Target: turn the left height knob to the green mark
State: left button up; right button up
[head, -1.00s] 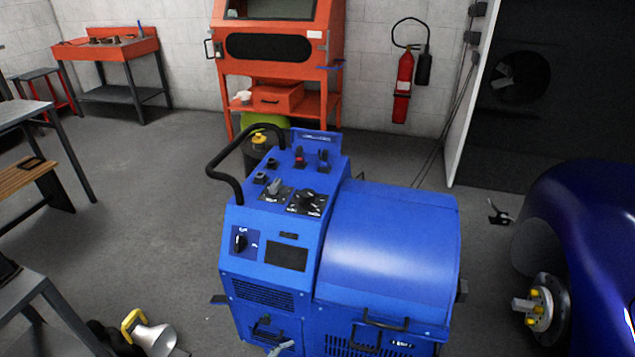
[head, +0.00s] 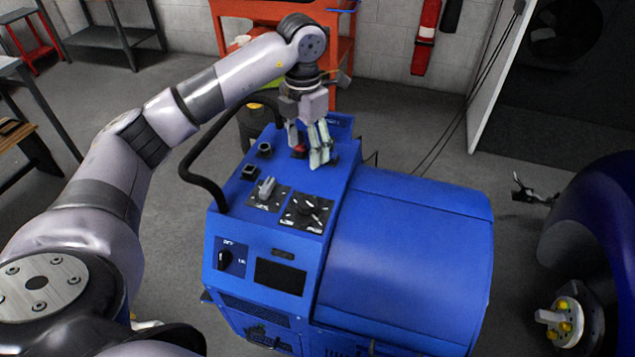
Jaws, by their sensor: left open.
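The blue dynamometer (head: 409,255) stands in front of me with its sloped control panel on the left. Two dial plates lie on the panel: a grey lever-like knob (head: 266,188) is on the left one, and a black knob (head: 307,203) with white marks around it is on the right one. I cannot tell which is the left height knob, and no green mark can be made out. My left gripper (head: 306,147) is open, pointing down over the panel's back end, behind both plates. It partly hides the red and black controls there. My right gripper is not in view.
A black bar handle (head: 205,180) curves along the panel's left side. A black selector knob (head: 222,258) is on the front face. A wheel hub (head: 562,322) is at right.

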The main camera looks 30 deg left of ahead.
pick_arm(q)
send_over(307, 201)
notch_tip(307, 201, down, 4)
notch_tip(307, 201, down, 12)
jog(key=shift+s+r+p, duration=0.1)
jog(key=shift+r+p, duration=0.05)
jog(key=shift+p, duration=1.1)
jog(key=shift+f, duration=0.6)
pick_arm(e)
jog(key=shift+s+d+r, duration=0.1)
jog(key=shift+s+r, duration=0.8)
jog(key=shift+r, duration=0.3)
pick_arm(q)
jog(key=shift+c, duration=0.4)
jog(key=c, duration=1.1)
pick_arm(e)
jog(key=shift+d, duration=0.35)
